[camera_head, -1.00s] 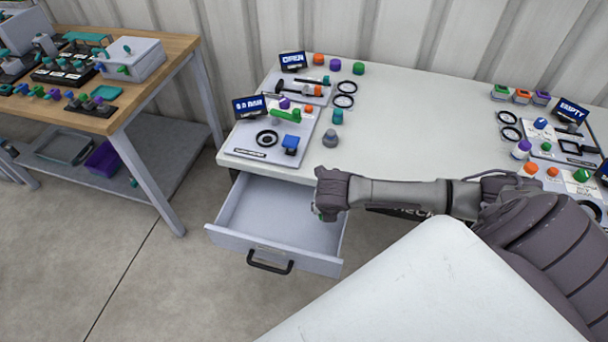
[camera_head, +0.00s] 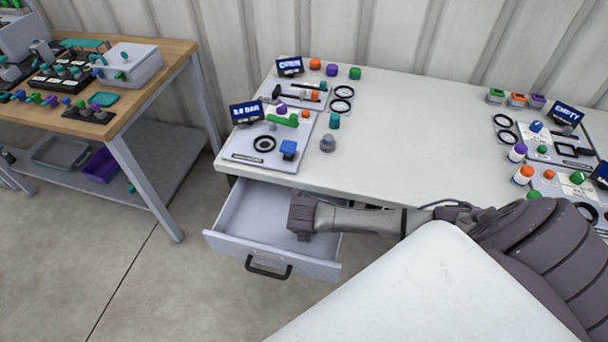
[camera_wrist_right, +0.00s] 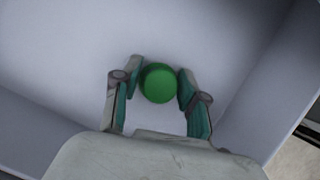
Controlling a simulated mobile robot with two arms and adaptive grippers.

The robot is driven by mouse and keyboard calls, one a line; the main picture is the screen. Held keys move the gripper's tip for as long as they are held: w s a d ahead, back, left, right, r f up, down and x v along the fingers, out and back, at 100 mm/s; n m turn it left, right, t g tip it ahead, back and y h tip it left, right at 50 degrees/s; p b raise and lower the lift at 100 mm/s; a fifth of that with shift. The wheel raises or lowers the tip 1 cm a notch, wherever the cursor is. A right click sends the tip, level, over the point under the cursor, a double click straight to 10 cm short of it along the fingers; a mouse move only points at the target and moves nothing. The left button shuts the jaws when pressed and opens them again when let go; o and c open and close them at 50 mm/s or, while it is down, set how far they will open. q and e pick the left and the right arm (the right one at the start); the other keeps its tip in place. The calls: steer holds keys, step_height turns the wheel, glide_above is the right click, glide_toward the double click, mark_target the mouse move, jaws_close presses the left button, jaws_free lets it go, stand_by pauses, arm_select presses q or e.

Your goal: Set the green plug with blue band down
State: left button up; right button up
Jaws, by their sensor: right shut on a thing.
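The green plug (camera_wrist_right: 159,83) sits between the two fingers of my right gripper (camera_wrist_right: 157,90) in the right wrist view. Its round green top shows; no blue band is visible from this angle. The fingers are shut on it. Below it is the pale floor of the open drawer (camera_head: 250,215); I cannot tell whether the plug touches that floor. In the head view my right arm reaches in from the right, and its wrist end (camera_head: 301,213) is over the drawer. The fingers and plug are hidden there. My left gripper is not in view.
The drawer looks otherwise empty, with a black handle (camera_head: 268,267) in front. Above it, the white table (camera_head: 400,135) holds a grey tray (camera_head: 237,149) with parts, a grey knob (camera_head: 327,143) and caps. A wooden bench (camera_head: 150,80) with parts stands at the left.

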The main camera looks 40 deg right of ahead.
steer(key=o, duration=1.1)
steer(key=p+v, duration=0.1)
steer(key=v, duration=1.1)
steer(key=shift+r, duration=0.1)
